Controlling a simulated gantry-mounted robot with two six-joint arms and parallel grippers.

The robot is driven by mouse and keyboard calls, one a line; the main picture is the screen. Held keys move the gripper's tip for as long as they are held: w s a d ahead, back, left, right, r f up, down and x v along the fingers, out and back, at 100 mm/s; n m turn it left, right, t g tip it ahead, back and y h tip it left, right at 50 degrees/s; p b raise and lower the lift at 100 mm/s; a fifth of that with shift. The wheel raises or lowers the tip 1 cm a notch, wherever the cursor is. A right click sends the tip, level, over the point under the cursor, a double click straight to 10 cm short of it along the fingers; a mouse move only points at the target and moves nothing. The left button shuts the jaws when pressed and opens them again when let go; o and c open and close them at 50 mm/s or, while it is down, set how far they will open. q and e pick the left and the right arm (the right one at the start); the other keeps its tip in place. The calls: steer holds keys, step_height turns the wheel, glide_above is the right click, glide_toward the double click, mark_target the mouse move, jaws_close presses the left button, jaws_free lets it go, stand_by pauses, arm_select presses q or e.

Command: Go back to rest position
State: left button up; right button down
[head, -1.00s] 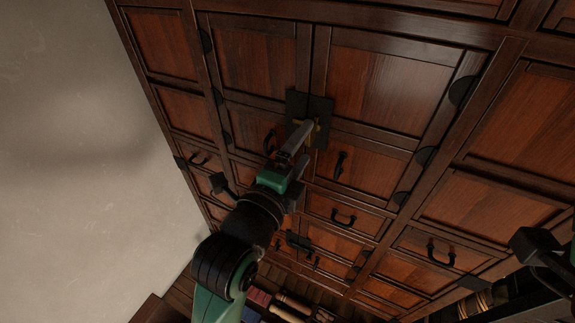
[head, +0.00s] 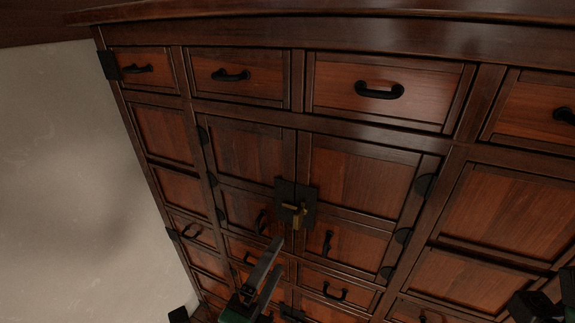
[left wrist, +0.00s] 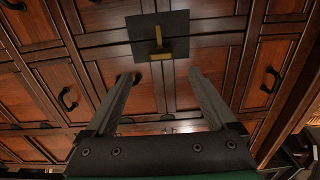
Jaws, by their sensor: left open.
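My left gripper (head: 277,256) is at the bottom centre of the head view, its two long grey fingers pointing up and apart. It is open and empty. A brass latch (head: 293,213) on a black square plate (head: 308,193) is mounted where two cabinet doors meet, just above the fingertips in the picture. In the left wrist view the fingers (left wrist: 162,78) stand wide apart, with the latch (left wrist: 160,50) beyond and between them, apart from both. A dark part of my right arm shows at the lower right of the head view; its fingers are not seen.
A large brown wooden cabinet (head: 245,108) fills most of the view, with framed doors, drawers and black handles (head: 379,91). A pale wall (head: 70,190) stands at the left. The doors and drawers that show look shut.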

arm_select(q)
steer(key=s+a+r+n+t+y, duration=0.1)
steer(key=a+r+n+t, duration=0.15)
steer(key=a+r, duration=0.45)
steer(key=a+r+n+t+y, duration=0.1)
steer(key=a+r+t, duration=0.15)
steer(key=r, duration=0.85)
steer(key=s+a+r+n+t+y, duration=0.1)
steer(key=s+a+r+n+t, duration=0.1)
steer(key=s+r+n, duration=0.3)
steer(key=s+a+r+n+t+y, duration=0.1)
steer(key=s+r+n, duration=0.4)
steer(key=n, duration=0.8)
step_height(320, 180, up, 4)
steer(key=a+t, duration=0.1)
steer(key=t, duration=0.1)
steer(key=shift+s+a+f+t, duration=0.2)
steer(key=shift+a+t, duration=0.1)
